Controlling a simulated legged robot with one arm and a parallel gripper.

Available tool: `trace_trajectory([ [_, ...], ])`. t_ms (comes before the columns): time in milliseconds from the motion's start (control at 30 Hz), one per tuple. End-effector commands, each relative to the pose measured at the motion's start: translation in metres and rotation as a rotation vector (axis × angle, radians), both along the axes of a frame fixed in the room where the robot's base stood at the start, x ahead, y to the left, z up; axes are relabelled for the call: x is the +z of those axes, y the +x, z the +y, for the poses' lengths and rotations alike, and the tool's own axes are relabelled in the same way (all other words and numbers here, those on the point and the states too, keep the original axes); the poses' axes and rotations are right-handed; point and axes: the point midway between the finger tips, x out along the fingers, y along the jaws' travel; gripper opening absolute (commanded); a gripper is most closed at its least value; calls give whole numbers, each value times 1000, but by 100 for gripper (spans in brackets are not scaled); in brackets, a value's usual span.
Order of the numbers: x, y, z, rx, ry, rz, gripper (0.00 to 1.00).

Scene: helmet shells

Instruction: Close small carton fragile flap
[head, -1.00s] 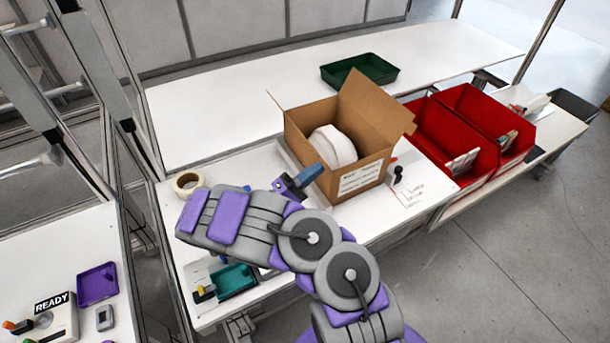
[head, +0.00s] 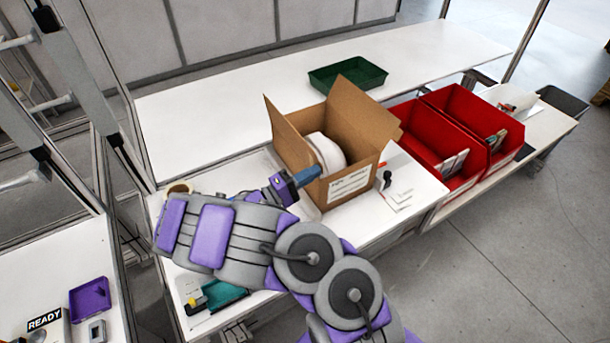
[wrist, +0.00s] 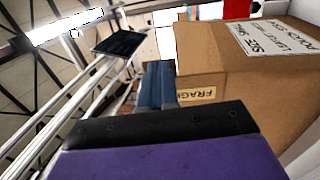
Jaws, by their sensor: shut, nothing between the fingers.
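The brown cardboard carton (head: 345,187) stands on the white bench with its top open. At least two flaps stand up, one on the far side (head: 362,112) and one on the left (head: 286,142). A white rounded shell (head: 326,151) lies inside. My gripper (head: 308,176) is shut and empty, its blue fingers at the carton's near left corner. In the wrist view the fingers (wrist: 158,85) are beside the carton (wrist: 260,95), close to a label reading "FRAG" (wrist: 197,94), partly cut off from view. I cannot tell whether they touch the cardboard.
Two red bins (head: 440,140) stand right of the carton. A green tray (head: 347,75) lies on the back table. A tape roll (head: 180,188) and a teal tray (head: 222,293) are near my arm. Printed cards (head: 400,198) lie right of the carton.

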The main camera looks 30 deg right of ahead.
Motion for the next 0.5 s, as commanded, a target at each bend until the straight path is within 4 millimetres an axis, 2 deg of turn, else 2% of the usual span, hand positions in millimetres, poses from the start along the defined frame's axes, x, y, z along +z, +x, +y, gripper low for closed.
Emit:
trace_trajectory([
  [233, 13, 1, -8, 2, 140, -4, 0],
  [500, 21, 1, -35, 0, 400, 5, 0],
])
